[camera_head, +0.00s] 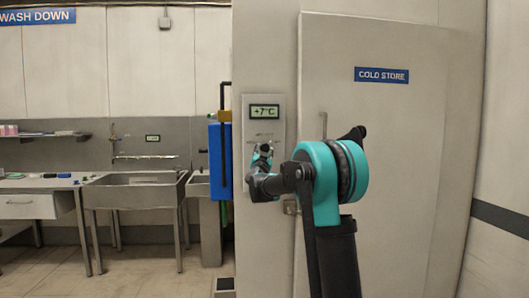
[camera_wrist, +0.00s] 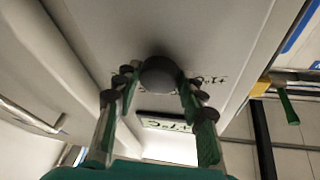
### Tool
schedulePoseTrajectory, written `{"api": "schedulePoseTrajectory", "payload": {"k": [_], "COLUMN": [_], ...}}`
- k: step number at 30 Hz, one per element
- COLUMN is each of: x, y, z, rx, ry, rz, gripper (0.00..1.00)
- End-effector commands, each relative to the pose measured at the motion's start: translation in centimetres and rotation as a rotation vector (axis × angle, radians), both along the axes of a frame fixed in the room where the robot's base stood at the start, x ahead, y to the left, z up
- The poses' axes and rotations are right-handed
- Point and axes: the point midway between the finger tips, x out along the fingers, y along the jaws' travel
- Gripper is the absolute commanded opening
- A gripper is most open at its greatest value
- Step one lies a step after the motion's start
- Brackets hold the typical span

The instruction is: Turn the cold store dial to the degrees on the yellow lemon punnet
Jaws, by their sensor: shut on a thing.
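The cold store panel (camera_head: 282,127) is a pale plate on the wall left of the cold store door. Its display (camera_head: 264,112) reads +7°C. The dial (camera_wrist: 160,76) is a dark round knob in the wrist view, with small printed marks beside it. My gripper (camera_head: 262,153) is at the panel below the display. In the wrist view my gripper (camera_wrist: 160,88) has its fingers on both sides of the dial, shut on it. The arm and gripper hide the dial in the head view. No yellow lemon punnet can be made out.
The cold store door (camera_head: 385,150) stands right of the panel with a blue sign. A blue box-like thing (camera_head: 216,155) hangs just left of the panel. Steel sinks (camera_head: 135,190) and a bench (camera_head: 35,185) are further left. Open floor lies in front of them.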

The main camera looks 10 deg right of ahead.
Motion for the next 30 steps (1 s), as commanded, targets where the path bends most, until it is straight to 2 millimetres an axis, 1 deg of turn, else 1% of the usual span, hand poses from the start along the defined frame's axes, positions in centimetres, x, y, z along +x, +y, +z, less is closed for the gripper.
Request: {"api": "schedulePoseTrajectory", "payload": {"k": [6,15,21,30], "x": [-0.03,-0.03,-0.03,-0.03], "y": [0.19,0.18,0.18,0.16], "z": [0.11,0.20,0.21,0.23], "rx": [0.174,0.342,0.394,0.409], "ry": [0.001,0.000,-0.001,0.000], "rz": [0.001,0.000,-0.001,-0.001], "gripper": [0.11,0.11,0.11,0.11]}}
